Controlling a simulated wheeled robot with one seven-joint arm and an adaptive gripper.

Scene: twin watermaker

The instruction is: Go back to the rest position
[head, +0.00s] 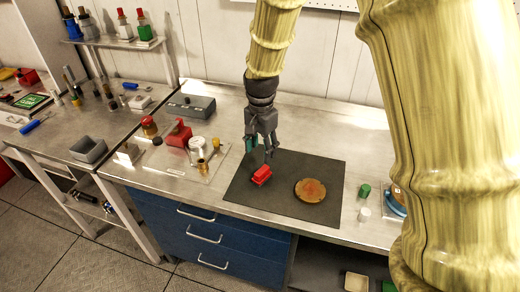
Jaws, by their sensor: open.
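My gripper (261,151) hangs from my arm above the dark mat (240,190) on the metal workbench. It points down and its fingers are apart. A small red block-like part (262,175) lies on the mat just below the fingertips, close to them. I cannot tell whether they touch it. A green piece (250,144) shows beside the fingers, partly hidden by them. A round brown disc (310,190) with a reddish middle lies on the mat to the right.
A plate of fittings with a red part (179,133) and a white cylinder (199,146) stands left of the mat. A grey box (191,107) is behind it. Small green (365,190) and white (363,213) pieces lie right of the mat. The back right bench is clear.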

